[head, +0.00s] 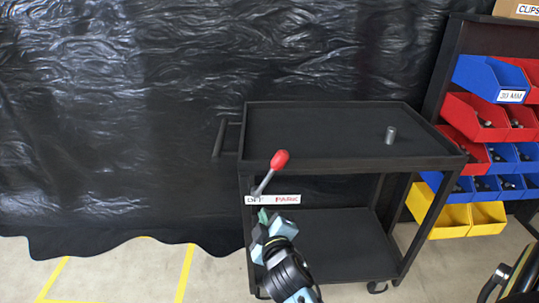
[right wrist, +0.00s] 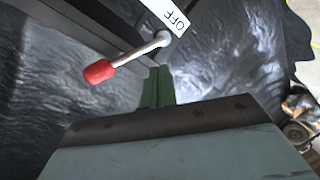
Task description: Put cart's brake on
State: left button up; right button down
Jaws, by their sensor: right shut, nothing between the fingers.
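The black cart (head: 330,108) stands in front of me with its brake lever on the left front corner. The lever's red knob (head: 280,159) is up and leans a little right of its metal pivot. A white label plate (head: 287,199) sits at the pivot; its left end seems to read OFF, and the red text is too small to read surely. My right gripper (head: 264,217) is shut and empty just below the plate. In the right wrist view its green fingertips (right wrist: 157,88) are close to the lever shaft (right wrist: 140,50), seemingly apart from it.
A grey metal cylinder (head: 391,134) stands on the cart's top tray. A rack of red, blue and yellow bins (head: 470,218) is at the right. A black plastic sheet (head: 120,120) hangs behind. Yellow floor lines (head: 185,272) mark open floor at lower left.

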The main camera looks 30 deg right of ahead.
notch_tip(320, 180, up, 11)
jog(key=w+n+t+h, duration=0.1)
jog(key=w+t+h, duration=0.1)
jog(key=t, duration=0.1)
send_over(269, 176)
jog(key=a, duration=0.1)
pick_arm(q)
jog(key=shift+w+d+r+b, duration=0.1)
jog(key=shift+w+r+b, duration=0.4)
jog(key=shift+w+r, duration=0.2)
pick_arm(e)
jog(key=shift+s+d+f, duration=0.35)
jog(key=shift+s+f, duration=0.2)
jog(key=shift+s, duration=0.1)
pick_arm(q)
jog(key=shift+w+f, duration=0.1)
